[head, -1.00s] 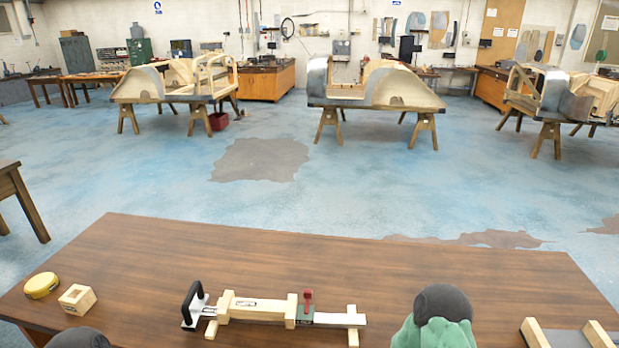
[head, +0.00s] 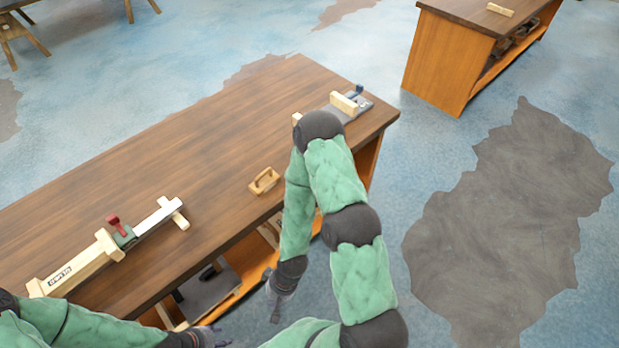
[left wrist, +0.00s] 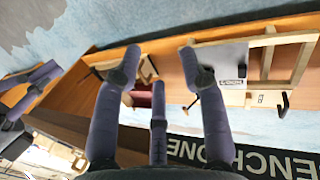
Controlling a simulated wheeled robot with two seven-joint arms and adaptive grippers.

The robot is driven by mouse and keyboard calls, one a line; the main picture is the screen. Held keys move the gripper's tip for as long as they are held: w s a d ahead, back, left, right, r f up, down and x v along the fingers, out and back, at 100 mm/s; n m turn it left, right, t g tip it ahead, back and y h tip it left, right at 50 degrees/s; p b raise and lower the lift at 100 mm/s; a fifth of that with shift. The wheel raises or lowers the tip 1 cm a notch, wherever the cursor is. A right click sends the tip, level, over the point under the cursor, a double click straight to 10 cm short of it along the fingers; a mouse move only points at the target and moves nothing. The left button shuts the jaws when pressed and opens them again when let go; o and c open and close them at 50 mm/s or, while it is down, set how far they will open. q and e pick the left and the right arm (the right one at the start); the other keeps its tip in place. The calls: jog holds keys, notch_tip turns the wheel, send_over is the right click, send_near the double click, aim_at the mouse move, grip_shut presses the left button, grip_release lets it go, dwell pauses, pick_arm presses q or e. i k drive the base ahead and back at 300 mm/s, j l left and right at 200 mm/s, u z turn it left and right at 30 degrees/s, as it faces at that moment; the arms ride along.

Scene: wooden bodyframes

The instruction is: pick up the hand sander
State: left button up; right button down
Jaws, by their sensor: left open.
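A small light-wood block with a raised loop handle (head: 264,181), which looks like the hand sander, lies on the brown workbench top (head: 200,150) near its front edge. My left gripper (head: 213,336) is low at the bottom of the head view, in front of the bench and apart from the block. In the left wrist view its purple fingers (left wrist: 158,75) are spread with nothing between them. My right gripper (head: 277,306) hangs beside the bench's front, below the block; its fingers are too small and dark to judge.
A long wooden clamp jig (head: 90,258) with a red knob lies on the bench's left part. A grey board with wooden blocks (head: 345,103) sits at the far right end. The bench has an open lower shelf (head: 215,300). Another bench (head: 450,60) stands beyond, across bare floor.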

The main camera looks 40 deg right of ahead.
aim_at(268, 179)
jog(key=z, duration=0.8)
jog(key=u, duration=1)
jog(key=z, duration=1)
